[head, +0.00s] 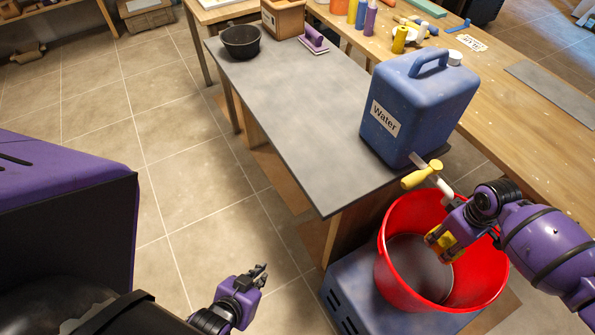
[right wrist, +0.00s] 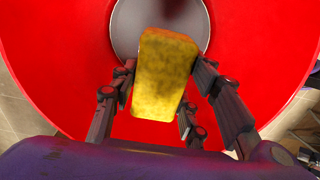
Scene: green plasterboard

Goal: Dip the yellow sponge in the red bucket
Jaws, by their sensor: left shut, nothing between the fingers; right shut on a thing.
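The red bucket (head: 487,283) stands on a blue box at the lower right, below the tap of the blue water container. My right gripper (head: 440,240) is over the bucket's opening, shut on the yellow sponge (head: 446,246). In the right wrist view, the sponge (right wrist: 163,78) sits between the fingers (right wrist: 165,95), with the red bucket wall (right wrist: 75,60) around it and the greyish bottom beyond. I cannot tell whether the sponge touches anything in the bucket. My left gripper (head: 258,275) is shut and empty above the tiled floor.
The blue water container (head: 415,105) stands on the grey table (head: 290,105), its yellow-handled tap (head: 422,175) overhanging the bucket close to my right gripper. A black bowl (head: 240,41) sits at the table's far end. The blue box (head: 350,298) supports the bucket.

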